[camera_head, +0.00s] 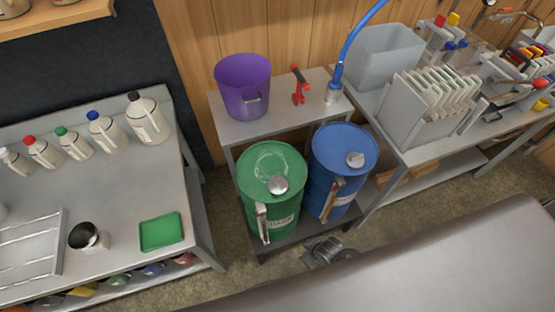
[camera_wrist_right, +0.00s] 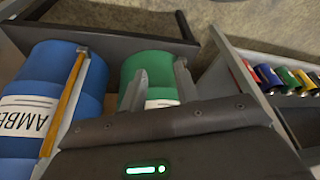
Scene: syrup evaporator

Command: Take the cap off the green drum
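The green drum (camera_head: 262,162) stands on a low dark rack, left of the blue drum. Its round silver cap (camera_head: 278,185) sits on the drum's top near the front edge. The green drum also shows in the right wrist view (camera_wrist_right: 158,68), behind my fingers; its cap is not visible there. My right gripper (camera_wrist_right: 162,85) is open and empty, its two fingers apart. In the head view, a dark grey part that appears to be my right gripper (camera_head: 326,252) is low in front of the drums, apart from the cap. My left gripper is not in view.
The blue drum (camera_head: 342,150) has its own silver cap (camera_head: 355,159). A shelf above the drums holds a purple bucket (camera_head: 243,88) and a red tool (camera_head: 299,87). A table with bottles and a green tray (camera_head: 161,231) stands left. A large grey surface (camera_head: 430,265) fills the front right.

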